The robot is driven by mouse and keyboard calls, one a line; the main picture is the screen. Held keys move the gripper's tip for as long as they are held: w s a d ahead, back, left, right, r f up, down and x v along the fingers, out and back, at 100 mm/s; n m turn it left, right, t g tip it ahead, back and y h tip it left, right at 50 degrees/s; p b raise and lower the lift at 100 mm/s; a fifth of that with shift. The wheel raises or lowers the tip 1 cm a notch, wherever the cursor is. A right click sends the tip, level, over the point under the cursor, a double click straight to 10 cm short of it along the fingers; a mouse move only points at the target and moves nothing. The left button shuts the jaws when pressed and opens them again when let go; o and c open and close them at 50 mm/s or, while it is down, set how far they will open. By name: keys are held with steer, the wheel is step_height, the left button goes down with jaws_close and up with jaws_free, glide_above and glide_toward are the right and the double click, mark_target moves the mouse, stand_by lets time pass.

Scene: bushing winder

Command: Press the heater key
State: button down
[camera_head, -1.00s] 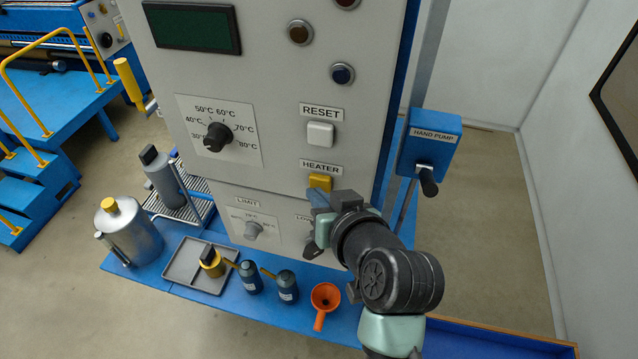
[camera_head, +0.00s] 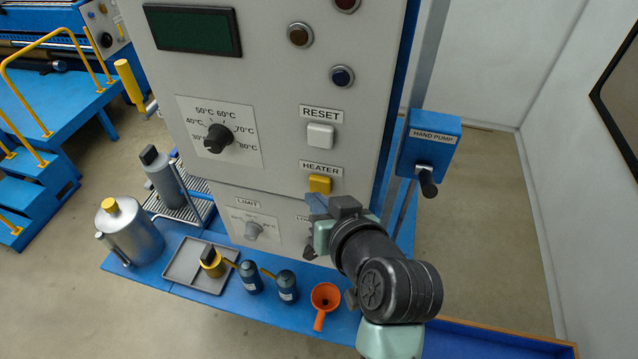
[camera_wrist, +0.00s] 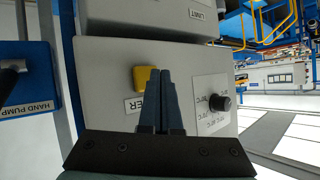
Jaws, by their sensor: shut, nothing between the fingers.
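The heater key (camera_head: 320,184) is a yellow square button on the grey control panel, under the HEATER label (camera_head: 321,169). My gripper (camera_head: 314,203) is shut and empty, with its fingertips just below the key in the head view. In the wrist view the yellow key (camera_wrist: 143,79) shows to the left of my shut fingers (camera_wrist: 166,75), which point toward the panel and partly cover the label. The fingertips look apart from the key, but I cannot tell how far they are from the panel.
The white reset key (camera_head: 320,136) is above the heater key. A temperature dial (camera_head: 219,138) is to the left, and the hand pump box (camera_head: 431,143) to the right. Small bottles (camera_head: 286,287) and an orange funnel (camera_head: 325,298) stand below on the blue bench.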

steer(key=shift+s+a, duration=0.1)
steer(key=shift+s, duration=0.1)
steer(key=shift+s, duration=0.1)
steer(key=s, duration=0.1)
steer(key=s+a, duration=0.1)
steer(key=s, duration=0.2)
steer(key=shift+s+a+p, duration=0.3)
steer(key=shift+w+r, duration=0.1)
stand_by(0.6)
steer(key=w+r+t+h+b, duration=0.3)
steer(key=r+t, duration=0.5)
steer(key=r, duration=1.6)
steer(key=s+r+t, duration=0.3)
steer(key=s+r, duration=0.1)
steer(key=r, duration=0.5)
steer(key=s+r+m+t+h+b, duration=0.1)
steer(key=s+r+t, duration=0.3)
steer(key=r, duration=0.5)
steer(key=shift+s+t, duration=0.15)
steer(key=shift+t, duration=0.15)
